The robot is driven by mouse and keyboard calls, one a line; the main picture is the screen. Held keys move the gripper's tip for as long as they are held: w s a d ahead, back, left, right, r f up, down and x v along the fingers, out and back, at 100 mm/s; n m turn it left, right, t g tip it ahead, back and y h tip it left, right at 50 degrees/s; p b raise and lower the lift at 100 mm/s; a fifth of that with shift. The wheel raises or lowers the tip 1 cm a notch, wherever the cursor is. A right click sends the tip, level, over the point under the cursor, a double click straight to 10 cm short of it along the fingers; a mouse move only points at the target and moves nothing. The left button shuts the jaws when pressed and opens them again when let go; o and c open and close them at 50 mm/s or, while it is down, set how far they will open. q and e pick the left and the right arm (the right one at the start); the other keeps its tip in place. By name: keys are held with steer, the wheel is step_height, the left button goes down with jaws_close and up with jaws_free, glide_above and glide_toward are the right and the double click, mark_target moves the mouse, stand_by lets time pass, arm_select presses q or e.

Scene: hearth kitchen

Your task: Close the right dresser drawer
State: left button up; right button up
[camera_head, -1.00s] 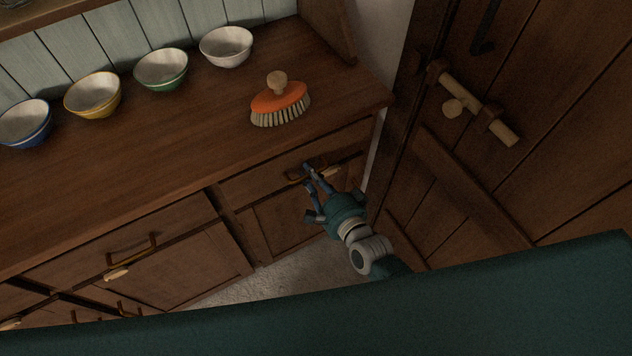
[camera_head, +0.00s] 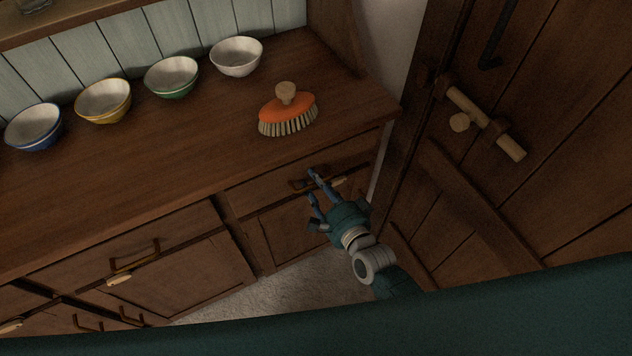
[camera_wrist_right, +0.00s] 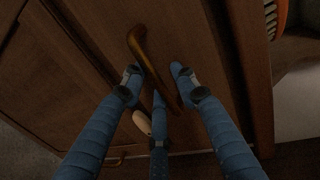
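The right dresser drawer (camera_head: 262,190) is under the right end of the worktop. Its front looks about level with the dresser face; I cannot tell if a small gap is left. Its bronze bar handle (camera_head: 300,184) also shows in the right wrist view (camera_wrist_right: 138,42). My right gripper (camera_head: 314,186) is at the drawer front with its fingers apart. In the right wrist view the handle runs between the spread blue fingertips (camera_wrist_right: 157,72). I cannot tell whether they touch the handle or the front. My left gripper is not in view.
An orange brush (camera_head: 288,108) lies on the worktop (camera_head: 190,135) above the drawer. Several bowls, including a white one (camera_head: 236,58), stand along the back. A wooden door (camera_head: 480,200) with a latch (camera_head: 484,122) is close on the right. Cupboard doors are below.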

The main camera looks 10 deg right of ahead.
steer(key=v, duration=1.2)
steer(key=s+d+f+n+g+h, duration=0.1)
steer(key=s+d+f+n+g, duration=0.2)
steer(key=f, duration=0.7)
steer(key=s+d+f+n+g+h, duration=0.1)
steer(key=s+d+f+n+g, duration=0.3)
steer(key=f, duration=0.6)
steer(key=s+f+n+h, duration=0.15)
steer(key=s+f, duration=0.35)
steer(key=f, duration=0.5)
steer(key=s+d+f+n+g, duration=0.2)
steer(key=s+f, duration=0.2)
steer(key=s, duration=0.3)
steer(key=s+d+f+n+g+h, duration=0.1)
steer(key=s+f+n+g, duration=0.1)
steer(key=s, duration=0.6)
steer(key=s+d+f+n+g+h, duration=0.1)
steer(key=s+d+f+n+g, duration=0.1)
steer(key=s+f+n, duration=0.2)
steer(key=s+f, duration=0.2)
steer(key=s, duration=0.1)
steer(key=shift+s+d+f+g, duration=0.25)
steer(key=shift+d+f+g, duration=0.05)
steer(key=shift+d+f, duration=0.05)
